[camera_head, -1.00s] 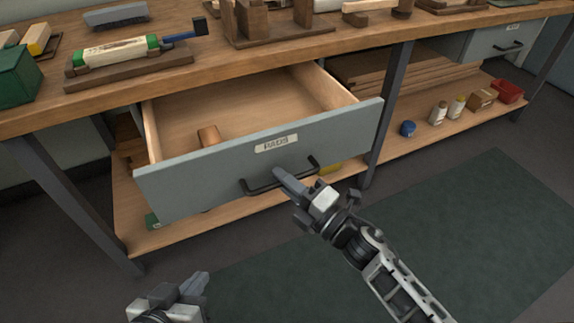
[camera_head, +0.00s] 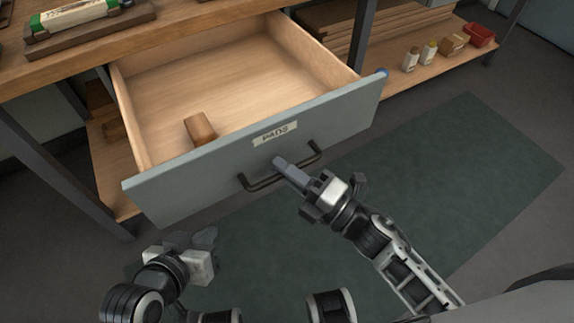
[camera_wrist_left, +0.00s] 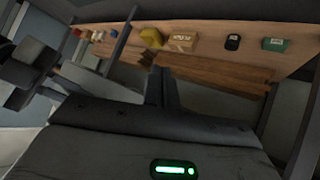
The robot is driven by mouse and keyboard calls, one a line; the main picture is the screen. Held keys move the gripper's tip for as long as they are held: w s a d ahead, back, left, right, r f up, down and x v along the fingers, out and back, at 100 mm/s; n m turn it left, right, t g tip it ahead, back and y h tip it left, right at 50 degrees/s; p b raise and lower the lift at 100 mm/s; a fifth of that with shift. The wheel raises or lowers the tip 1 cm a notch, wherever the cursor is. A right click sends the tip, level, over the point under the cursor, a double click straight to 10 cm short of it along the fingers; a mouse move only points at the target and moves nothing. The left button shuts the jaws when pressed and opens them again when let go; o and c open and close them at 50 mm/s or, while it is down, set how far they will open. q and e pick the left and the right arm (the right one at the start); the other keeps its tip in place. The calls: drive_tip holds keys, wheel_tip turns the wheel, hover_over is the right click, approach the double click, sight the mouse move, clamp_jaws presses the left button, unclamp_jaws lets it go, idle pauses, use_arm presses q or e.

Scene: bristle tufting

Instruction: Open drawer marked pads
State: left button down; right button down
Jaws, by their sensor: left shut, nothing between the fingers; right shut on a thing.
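The drawer marked PADS (camera_head: 215,174) is pulled well out from under the workbench in the head view. Its grey front carries a white label (camera_head: 275,133) and a dark bar handle (camera_head: 262,183). A brown wooden block (camera_head: 199,129) lies inside, near the front. My right gripper (camera_head: 288,170) is shut on the handle. My left gripper (camera_head: 203,239) is shut and empty, low in front of the drawer and apart from it. In the left wrist view the left gripper's fingers (camera_wrist_left: 162,88) are together, with nothing between them.
The lower shelf (camera_head: 400,75) carries bottles, a cardboard box (camera_head: 453,44) and a red bin (camera_head: 480,35). A bench leg (camera_head: 70,170) stands left of the drawer. A dark green mat (camera_head: 440,170) covers open floor.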

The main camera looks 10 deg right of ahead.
drive_tip(key=c, duration=1.8)
unclamp_jaws()
drive_tip(key=shift+o, duration=0.2)
drive_tip(key=v, duration=1.6)
